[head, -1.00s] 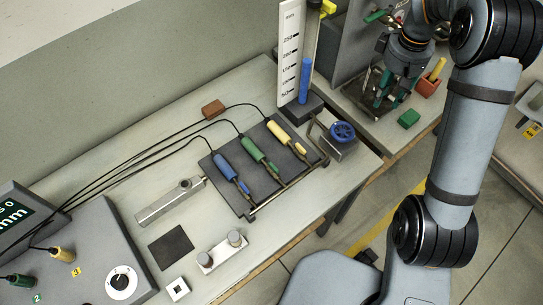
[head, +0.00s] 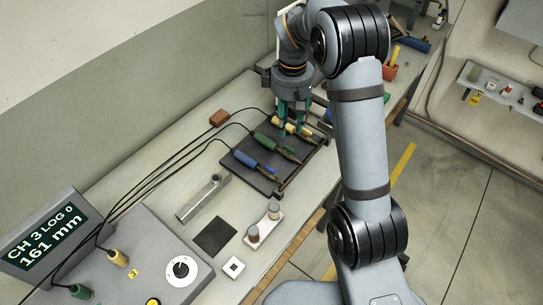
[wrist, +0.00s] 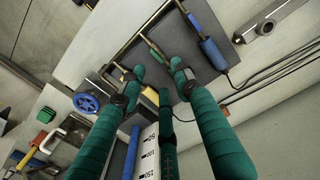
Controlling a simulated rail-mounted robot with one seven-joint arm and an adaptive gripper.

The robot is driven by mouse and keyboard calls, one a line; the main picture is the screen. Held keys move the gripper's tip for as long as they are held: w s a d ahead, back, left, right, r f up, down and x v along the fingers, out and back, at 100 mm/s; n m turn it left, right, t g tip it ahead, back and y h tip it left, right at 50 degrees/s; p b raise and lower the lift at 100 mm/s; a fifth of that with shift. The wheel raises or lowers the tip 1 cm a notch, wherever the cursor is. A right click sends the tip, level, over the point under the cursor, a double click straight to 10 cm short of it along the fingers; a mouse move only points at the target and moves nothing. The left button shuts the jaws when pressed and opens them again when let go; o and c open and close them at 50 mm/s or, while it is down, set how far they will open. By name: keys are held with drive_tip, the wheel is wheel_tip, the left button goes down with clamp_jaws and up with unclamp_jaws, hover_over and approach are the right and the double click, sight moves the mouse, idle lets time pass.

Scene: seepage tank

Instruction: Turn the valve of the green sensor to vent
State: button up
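The green sensor (head: 268,141) lies between the blue sensor (head: 246,159) and the yellow sensor (head: 281,123) on a dark plate (head: 254,176). Its brass end points toward the rail, and its valve position is too small to read. My gripper (head: 291,130) is over the plate's far side, close to the yellow sensor and partly covering it. In the wrist view, the green fingertips of my gripper (wrist: 160,72) are apart, with a brass piece beyond them. I see nothing held. The blue sensor (wrist: 212,52) shows there clearly; the green one is not clearly visible behind the fingers.
A display (head: 45,247) reads CH 3, LOG 0, 161 mm, above a console with a dial (head: 180,269). A blue handwheel (wrist: 87,102) and a blue column beside a scale (wrist: 148,150) stand near my fingers. Black cables run left from the sensors.

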sight(289, 150)
drive_tip(key=f, duration=0.6)
drive_tip(key=w+d+f+p, duration=0.1)
drive_tip(key=f, duration=0.3)
drive_tip(key=shift+f, duration=0.1)
drive_tip(key=shift+a, duration=0.1)
drive_tip(key=shift+c, duration=1.4)
clamp_jaws()
